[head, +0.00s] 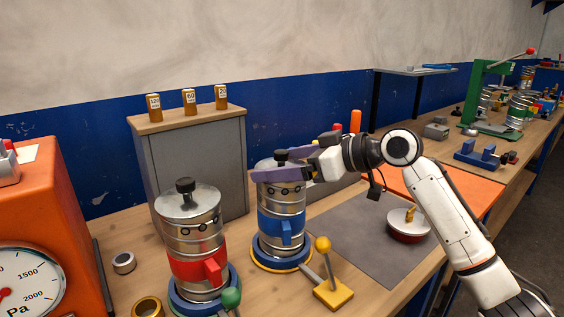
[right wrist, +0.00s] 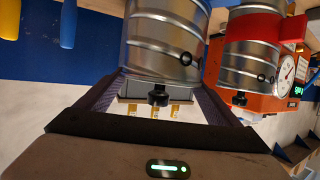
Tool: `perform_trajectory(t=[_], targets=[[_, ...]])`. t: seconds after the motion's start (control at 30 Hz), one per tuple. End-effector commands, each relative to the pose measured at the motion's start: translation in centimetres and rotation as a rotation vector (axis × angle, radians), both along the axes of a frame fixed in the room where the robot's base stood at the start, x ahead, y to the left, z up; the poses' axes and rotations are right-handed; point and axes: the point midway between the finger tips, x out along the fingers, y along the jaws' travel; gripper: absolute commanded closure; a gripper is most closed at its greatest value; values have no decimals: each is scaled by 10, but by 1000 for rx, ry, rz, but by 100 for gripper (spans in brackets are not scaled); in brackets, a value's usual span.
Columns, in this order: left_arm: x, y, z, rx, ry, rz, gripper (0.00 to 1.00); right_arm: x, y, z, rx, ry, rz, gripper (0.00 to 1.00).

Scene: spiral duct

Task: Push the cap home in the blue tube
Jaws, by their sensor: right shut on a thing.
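The blue tube (head: 281,222) is a silver spiral duct with a blue band, upright in a blue base with a yellow rim. Its cap, with a black knob (head: 281,155), is at the top, between the purple fingers of my right gripper (head: 279,170). The fingers are shut on the cap from both sides. In the right wrist view the tube (right wrist: 165,50) appears upside down, with the knob (right wrist: 158,96) between the fingers. The fingers hide part of the cap's rim, so I cannot tell how deep it sits. My left gripper is not in view.
A red-banded tube (head: 190,240) with a knobbed cap stands at left. A yellow-knobbed lever (head: 325,270) stands in front of the blue tube. A grey cabinet (head: 195,165) is behind. A red-and-white round part (head: 408,226) lies on the grey mat (head: 360,250) at right.

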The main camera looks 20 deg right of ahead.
Motion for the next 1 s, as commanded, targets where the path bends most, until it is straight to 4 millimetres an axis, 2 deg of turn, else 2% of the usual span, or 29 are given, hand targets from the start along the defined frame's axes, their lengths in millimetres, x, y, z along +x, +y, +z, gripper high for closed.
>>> perform_trajectory(t=[0.03,0.1,0.43,0.8,1.0], targets=[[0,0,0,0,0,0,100,0,0,-1,-1,1,0,8],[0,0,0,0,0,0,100,0,0,-1,-1,1,0,0],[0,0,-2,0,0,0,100,-5,-6,1,-3,2,-2,0],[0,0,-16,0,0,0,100,-53,-50,23,-4,0,-2,0],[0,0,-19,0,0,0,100,-69,-63,32,-2,2,0,0]])
